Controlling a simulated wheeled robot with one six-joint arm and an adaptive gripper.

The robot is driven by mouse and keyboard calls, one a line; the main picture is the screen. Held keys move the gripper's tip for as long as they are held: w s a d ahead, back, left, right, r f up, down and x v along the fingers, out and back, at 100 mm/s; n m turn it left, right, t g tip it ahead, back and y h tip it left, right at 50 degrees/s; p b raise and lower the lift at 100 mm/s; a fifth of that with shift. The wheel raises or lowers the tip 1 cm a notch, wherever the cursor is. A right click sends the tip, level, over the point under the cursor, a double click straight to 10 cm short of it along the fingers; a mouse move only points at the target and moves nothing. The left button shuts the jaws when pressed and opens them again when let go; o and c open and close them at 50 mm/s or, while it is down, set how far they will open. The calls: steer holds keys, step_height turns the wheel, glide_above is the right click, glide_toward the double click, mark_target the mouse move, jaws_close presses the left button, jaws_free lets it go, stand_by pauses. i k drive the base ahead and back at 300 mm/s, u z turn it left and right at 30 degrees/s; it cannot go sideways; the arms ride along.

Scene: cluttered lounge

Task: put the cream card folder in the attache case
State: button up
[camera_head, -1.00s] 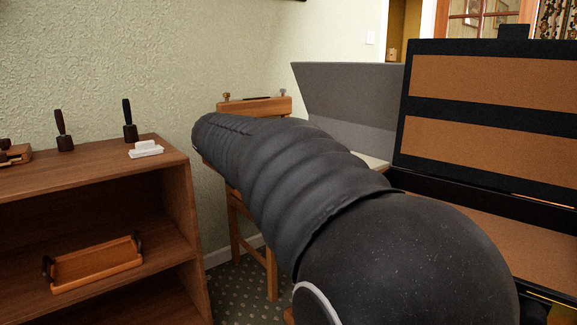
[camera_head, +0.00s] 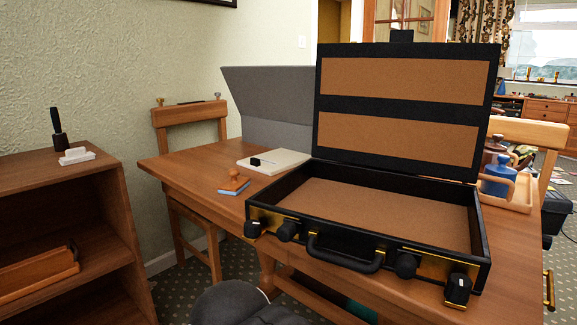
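The attache case (camera_head: 367,228) stands open on the wooden table, its lid raised at the back and its front towards me. Its tan-lined inside looks empty. A flat cream item (camera_head: 288,163), which looks like the cream card folder, lies on the table left of the case, close to its back left corner. A small black object (camera_head: 256,162) sits on or against its left side. My gripper is out of view; only a dark part of my arm shows at the bottom edge.
A grey upright panel (camera_head: 268,105) stands behind the cream item. A wooden-handled stamp (camera_head: 234,179) and a blue block (camera_head: 233,190) lie at the table's left. A tray with bottles (camera_head: 497,172) stands right of the case. A shelf (camera_head: 90,185) and a chair (camera_head: 190,115) are at left.

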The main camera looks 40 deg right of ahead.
mark_target(395, 221)
steer(key=k, duration=0.1)
steer(key=u, duration=1.6)
steer(key=i, duration=1.25)
steer(key=z, duration=3.75)
